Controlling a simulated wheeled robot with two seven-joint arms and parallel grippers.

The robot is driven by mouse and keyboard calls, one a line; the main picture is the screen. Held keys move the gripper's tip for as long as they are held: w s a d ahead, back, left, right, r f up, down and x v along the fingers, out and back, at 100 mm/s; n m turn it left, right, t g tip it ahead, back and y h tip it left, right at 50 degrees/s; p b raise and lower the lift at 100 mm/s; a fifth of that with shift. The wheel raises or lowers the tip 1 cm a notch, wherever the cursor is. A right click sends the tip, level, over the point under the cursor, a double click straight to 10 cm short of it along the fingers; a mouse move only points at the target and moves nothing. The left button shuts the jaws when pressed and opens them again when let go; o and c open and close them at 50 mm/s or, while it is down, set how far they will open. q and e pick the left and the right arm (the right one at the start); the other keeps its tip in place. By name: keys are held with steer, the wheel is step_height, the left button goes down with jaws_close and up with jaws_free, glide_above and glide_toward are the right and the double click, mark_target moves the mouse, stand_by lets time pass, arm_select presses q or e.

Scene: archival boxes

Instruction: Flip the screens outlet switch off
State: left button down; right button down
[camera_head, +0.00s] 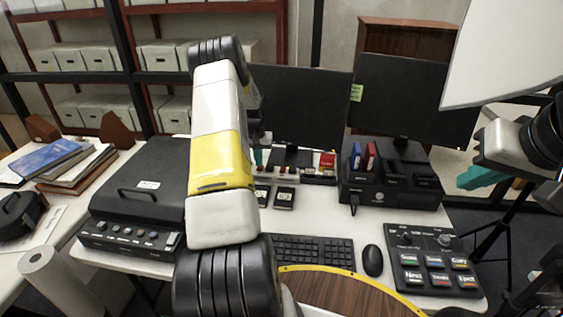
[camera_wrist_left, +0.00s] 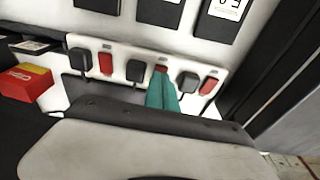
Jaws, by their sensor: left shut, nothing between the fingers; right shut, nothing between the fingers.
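A white outlet strip (camera_wrist_left: 122,69) with black plugs and red switches crosses the left wrist view. The left red switch (camera_wrist_left: 106,62) and right red switch (camera_wrist_left: 208,85) are in clear sight. My left gripper (camera_wrist_left: 163,92), teal and shut, has its tips at the middle red switch (camera_wrist_left: 160,69) and partly covers it. I cannot tell whether they touch. I cannot read which switch is for the screens. In the head view my left gripper (camera_head: 258,157) is mostly hidden behind its arm. My right gripper (camera_head: 478,178) is shut and empty at the right, away from the strip.
Two dark monitors (camera_head: 300,105) stand behind the strip. A red and yellow box (camera_wrist_left: 25,82) is beside it. A black dock (camera_head: 385,190), keyboard (camera_head: 310,251), mouse (camera_head: 372,260) and button panel (camera_head: 432,262) crowd the desk. A black scanner case (camera_head: 140,190) stands left.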

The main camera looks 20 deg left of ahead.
arm_select(q)
steer(key=shift+f, duration=0.9)
stand_by(0.4)
steer(key=shift+r, duration=3.55)
step_height(320, 180, up, 7)
glide_above(267, 174)
steer(key=s+d+r+m+t, duration=0.1)
steer(key=s+d+r, duration=0.55)
steer(key=r, duration=0.25)
steer(key=s+d+r+m+t, duration=0.1)
steer(key=s+d+r, duration=0.55)
steer(key=r, duration=0.25)
steer(key=s+d+r+h, duration=0.1)
steer(key=s+d, duration=0.2)
steer(key=s, duration=0.4)
steer(key=s+d+r+m+t, duration=0.1)
steer(key=s+d, duration=0.3)
steer(key=s, duration=0.3)
steer(key=s+d+r+t+h, duration=0.1)
steer(key=s+d, duration=0.3)
steer(key=s, duration=0.3)
steer(key=shift+s+r+h, duration=0.3)
steer(key=shift+s+r, duration=0.05)
